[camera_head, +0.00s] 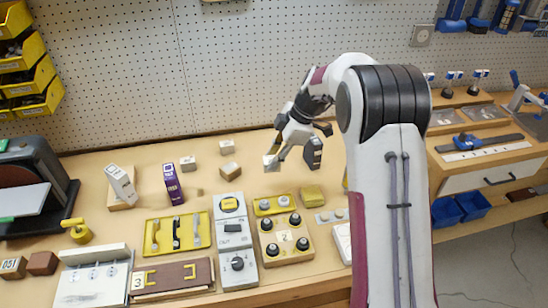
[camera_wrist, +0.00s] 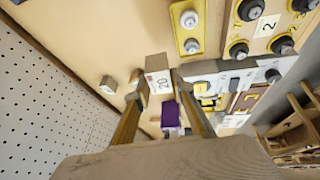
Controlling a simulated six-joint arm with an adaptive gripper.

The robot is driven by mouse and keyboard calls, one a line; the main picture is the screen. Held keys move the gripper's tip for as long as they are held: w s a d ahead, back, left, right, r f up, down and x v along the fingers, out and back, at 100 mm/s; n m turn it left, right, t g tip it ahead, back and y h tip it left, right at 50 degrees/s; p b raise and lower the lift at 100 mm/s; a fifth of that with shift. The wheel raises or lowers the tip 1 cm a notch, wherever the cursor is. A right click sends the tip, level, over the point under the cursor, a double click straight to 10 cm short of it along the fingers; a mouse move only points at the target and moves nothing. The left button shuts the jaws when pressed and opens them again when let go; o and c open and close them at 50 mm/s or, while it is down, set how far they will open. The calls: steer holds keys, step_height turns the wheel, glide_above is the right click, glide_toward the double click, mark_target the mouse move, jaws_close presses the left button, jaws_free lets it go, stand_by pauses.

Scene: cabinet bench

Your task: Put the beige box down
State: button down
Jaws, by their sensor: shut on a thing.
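The beige box (camera_head: 271,163) is at the tip of my gripper (camera_head: 277,149) in the head view, over the back middle of the bench. In the wrist view, the beige box (camera_wrist: 158,80) has a pale label with dark digits and sits between the two fingertips of my gripper (camera_wrist: 157,90). My gripper is shut on it. The fingers hide part of its sides. I cannot tell whether its underside touches the bench top.
Small beige blocks (camera_head: 229,171) and a purple box (camera_head: 173,183) stand to the left. A dark box (camera_head: 313,153) is close on the right. A yellow tray (camera_head: 178,233) and a knob panel (camera_head: 284,238) lie in front. The pegboard (camera_head: 240,75) rises behind.

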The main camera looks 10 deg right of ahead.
steer(key=shift+s, duration=0.15)
steer(key=shift+s+d+f+m+t+h, duration=0.15)
steer(key=shift+s+d+m+t+h, duration=0.6)
steer(key=shift+s+m, duration=1.65)
steer(key=shift+s+d+f+m+t+h, duration=0.15)
steer(key=shift+s+d+m+h, duration=0.25)
steer(key=shift+s+m+h, duration=1.4)
steer(key=shift+s+d+f+m+t+h, duration=0.1)
steer(key=shift+s+d+m+t+h, duration=0.3)
steer(key=shift+s+m, duration=2.65)
steer(key=shift+s+a+m, duration=0.1)
steer(key=shift+a+m, duration=0.1)
steer(key=shift+m, duration=0.6)
steer(key=shift+s+a+m, duration=0.1)
steer(key=shift+a+m, duration=0.05)
steer(key=shift+m, duration=0.6)
steer(key=shift+a, duration=0.1)
